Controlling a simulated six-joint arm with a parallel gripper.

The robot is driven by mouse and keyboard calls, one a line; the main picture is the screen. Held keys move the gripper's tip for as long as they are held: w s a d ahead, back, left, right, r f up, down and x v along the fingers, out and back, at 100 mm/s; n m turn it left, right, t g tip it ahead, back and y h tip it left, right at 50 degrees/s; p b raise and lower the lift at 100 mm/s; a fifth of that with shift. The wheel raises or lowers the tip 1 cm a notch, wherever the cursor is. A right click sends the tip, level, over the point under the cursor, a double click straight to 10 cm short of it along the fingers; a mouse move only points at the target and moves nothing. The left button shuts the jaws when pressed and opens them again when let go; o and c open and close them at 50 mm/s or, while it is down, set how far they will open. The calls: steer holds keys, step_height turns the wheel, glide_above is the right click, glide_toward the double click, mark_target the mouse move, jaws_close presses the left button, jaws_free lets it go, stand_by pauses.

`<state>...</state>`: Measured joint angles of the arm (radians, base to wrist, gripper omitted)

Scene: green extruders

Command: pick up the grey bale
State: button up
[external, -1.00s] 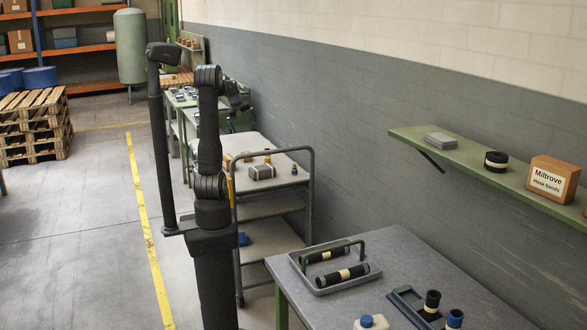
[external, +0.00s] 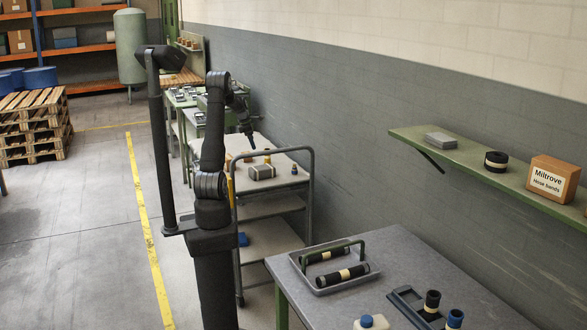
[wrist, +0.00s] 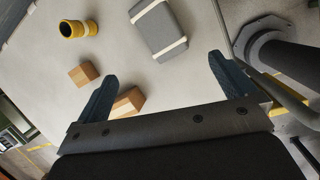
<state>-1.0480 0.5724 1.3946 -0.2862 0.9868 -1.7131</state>
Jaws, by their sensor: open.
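The grey bale (wrist: 158,28), a grey block with two pale straps, lies on the light top of the cart in the wrist view. It also shows on the cart in the external view (external: 262,172). My gripper (wrist: 162,70) is open and empty, its two dark blue fingers wide apart. The bale lies ahead of the fingertips, in line with the gap between them and apart from both. In the external view my gripper (external: 251,139) hangs above the far side of the cart.
Two tan blocks lie on the cart, one (wrist: 84,73) left of the left finger and one (wrist: 127,102) partly hidden behind my gripper. A yellow-and-black ring-shaped piece (wrist: 78,28) is at upper left. The cart's grey rail (external: 312,190) rises at its near end.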

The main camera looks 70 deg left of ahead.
mark_target(262, 167)
steer(key=w+f+n, duration=0.1)
steer(key=w+f, duration=0.1)
steer(key=f, duration=0.4)
steer(key=w+a+f+n, duration=0.1)
steer(key=w+f, duration=0.1)
steer(key=f, duration=0.5)
steer(key=w+f+n, duration=0.1)
steer(key=w+f, duration=0.1)
steer(key=f, duration=0.4)
steer(key=shift+w+a+f+n, duration=0.2)
steer(key=shift+f+n, duration=0.1)
steer(key=shift+f, duration=0.05)
steer(key=c, duration=1.7)
